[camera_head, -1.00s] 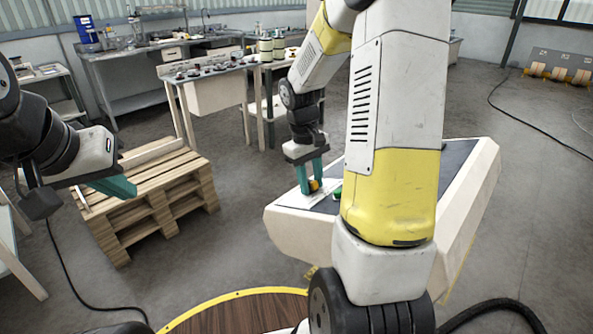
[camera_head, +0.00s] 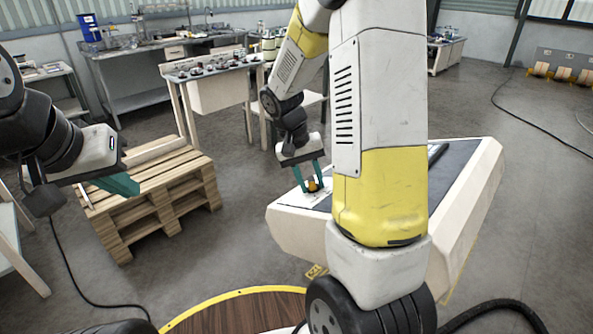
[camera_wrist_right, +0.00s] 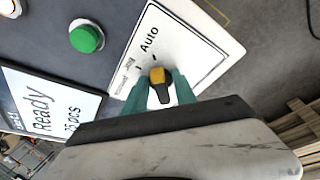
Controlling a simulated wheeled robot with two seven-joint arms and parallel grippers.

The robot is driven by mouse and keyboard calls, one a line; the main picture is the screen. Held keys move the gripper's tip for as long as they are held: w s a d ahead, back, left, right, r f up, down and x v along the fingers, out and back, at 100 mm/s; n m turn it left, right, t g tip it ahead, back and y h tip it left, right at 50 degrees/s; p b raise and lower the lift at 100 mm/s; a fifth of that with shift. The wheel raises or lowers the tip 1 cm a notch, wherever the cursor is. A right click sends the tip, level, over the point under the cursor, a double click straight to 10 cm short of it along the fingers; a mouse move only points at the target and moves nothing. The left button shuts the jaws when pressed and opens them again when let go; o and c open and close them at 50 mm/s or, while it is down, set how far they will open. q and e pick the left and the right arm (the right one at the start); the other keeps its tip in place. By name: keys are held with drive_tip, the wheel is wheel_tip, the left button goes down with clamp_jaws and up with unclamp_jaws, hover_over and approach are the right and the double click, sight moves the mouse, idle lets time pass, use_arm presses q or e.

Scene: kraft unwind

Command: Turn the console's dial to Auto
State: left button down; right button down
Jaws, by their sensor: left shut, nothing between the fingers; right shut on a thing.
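The console (camera_head: 300,225) is a white slanted box with a dark top. Its dial (camera_wrist_right: 157,76) is a small knob with yellow and black parts, on a white plate (camera_wrist_right: 180,45) printed with "Auto" and a smaller, hard-to-read label. My right gripper (camera_head: 312,184) is shut on the dial, with a teal finger on each side of it in the right wrist view. The black part of the knob lies toward the gripper and the yellow part toward the labels. My left gripper (camera_head: 122,184) is shut and empty, above a pallet at the left.
A green button (camera_wrist_right: 86,38) and a screen reading "Ready" (camera_wrist_right: 45,105) are beside the dial plate. A wooden pallet (camera_head: 150,200) stands left of the console. My right arm hides part of the console. Open floor lies between pallet and console.

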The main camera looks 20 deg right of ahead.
idle(0.3)
drive_tip(key=c, duration=1.4)
unclamp_jaws()
drive_tip(key=shift+o, duration=0.2)
drive_tip(key=v, duration=0.7)
drive_tip(key=shift+r, duration=0.4)
drive_tip(key=shift+a, duration=0.1)
drive_tip(key=s+a+r+n+t+y, duration=0.1)
drive_tip(key=s+a+r+t+y, duration=0.1)
drive_tip(key=s+r, duration=0.3)
drive_tip(key=s+a+r+n+t+y, duration=0.2)
drive_tip(key=s+a+r+t+y, duration=0.1)
drive_tip(key=s, duration=0.8)
wheel_tip(320, 180, up, 3)
drive_tip(key=shift+s+a+f+t+y, duration=0.15)
drive_tip(key=shift+s+a+t+y, duration=0.3)
drive_tip(key=shift+t, duration=0.55)
